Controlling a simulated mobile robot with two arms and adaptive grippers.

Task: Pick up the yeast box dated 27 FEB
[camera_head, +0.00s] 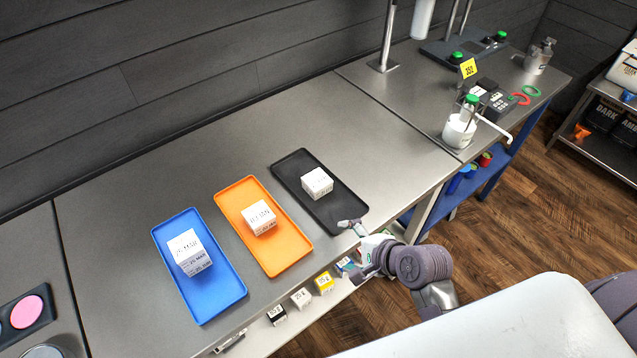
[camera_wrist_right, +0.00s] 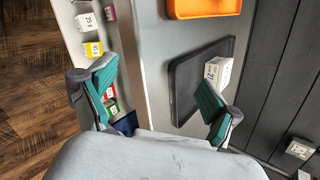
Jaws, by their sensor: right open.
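A white yeast box (camera_head: 317,182) sits on the black tray (camera_head: 288,176); its print is too small to read in the head view. In the right wrist view the same box (camera_wrist_right: 217,70) shows a label that seems to start with 27, partly behind a finger. Another white box (camera_head: 259,217), whose label seems to end in JAN, sits on the orange tray (camera_head: 232,203). White boxes (camera_head: 186,248) marked 25 MAR sit on the blue tray (camera_head: 205,307). My right gripper (camera_head: 358,247) is open and empty at the black tray's near end, apart from the box. My left gripper is out of view.
Small boxes (camera_head: 301,297) stand on a shelf below the counter's front edge. A white pump bottle (camera_head: 459,131) and a scale-like device (camera_head: 490,100) stand farther right. The counter (camera_head: 345,125) behind the black tray is clear.

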